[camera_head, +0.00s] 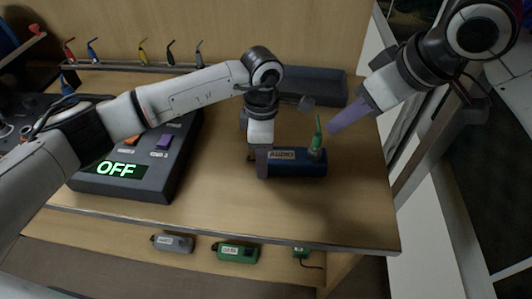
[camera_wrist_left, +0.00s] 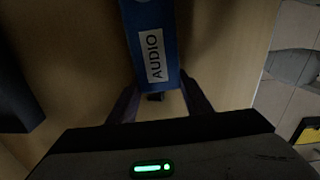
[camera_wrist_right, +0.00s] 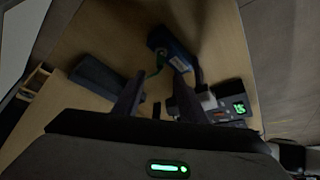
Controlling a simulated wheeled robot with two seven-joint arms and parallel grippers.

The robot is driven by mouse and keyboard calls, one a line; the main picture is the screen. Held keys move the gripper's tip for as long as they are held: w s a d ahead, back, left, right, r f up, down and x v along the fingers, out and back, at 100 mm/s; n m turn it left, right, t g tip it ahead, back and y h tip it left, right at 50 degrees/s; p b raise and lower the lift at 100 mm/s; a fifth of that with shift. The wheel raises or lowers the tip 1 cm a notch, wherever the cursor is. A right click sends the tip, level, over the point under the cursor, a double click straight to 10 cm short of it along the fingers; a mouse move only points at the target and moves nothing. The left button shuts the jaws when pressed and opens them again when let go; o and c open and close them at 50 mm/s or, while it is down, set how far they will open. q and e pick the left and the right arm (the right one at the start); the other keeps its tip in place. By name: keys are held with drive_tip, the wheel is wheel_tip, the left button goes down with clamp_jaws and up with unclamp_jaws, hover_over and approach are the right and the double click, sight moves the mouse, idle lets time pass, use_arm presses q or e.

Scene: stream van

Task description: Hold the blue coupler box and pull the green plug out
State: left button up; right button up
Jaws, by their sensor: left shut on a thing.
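The blue coupler box (camera_head: 305,170), labelled AUDIO, lies on the table; it also shows in the left wrist view (camera_wrist_left: 140,22) and the right wrist view (camera_wrist_right: 168,40). The green plug (camera_head: 317,141) stands upright in the right end of the box, and it shows in the right wrist view (camera_wrist_right: 156,68). My left gripper (camera_head: 259,165) is shut on the left end of the box, one finger along each side. My right gripper (camera_head: 334,127) is just right of the plug. Its fingers (camera_wrist_right: 153,90) are apart with nothing held between them.
A dark console (camera_head: 120,185) with an OFF display stands at the left. A dark tray (camera_head: 315,84) lies at the back. Coloured plugs (camera_head: 143,52) stand along the back rail. Grey (camera_head: 173,243) and green (camera_head: 237,252) boxes sit below the table's front edge (camera_head: 230,225).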

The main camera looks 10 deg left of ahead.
sight(321, 133)
drive_tip(key=shift+n+g+h, duration=0.4)
drive_tip(key=shift+n+g, duration=0.1)
drive_tip(key=shift+g, duration=0.1)
drive_tip(key=x, duration=0.8)
drive_tip(key=w+a+x, duration=0.1)
drive_tip(key=x, duration=0.3)
drive_tip(key=shift+w+r, duration=0.1)
drive_tip(key=shift+r, duration=0.2)
drive_tip(key=shift+c, duration=0.5)
clamp_jaws()
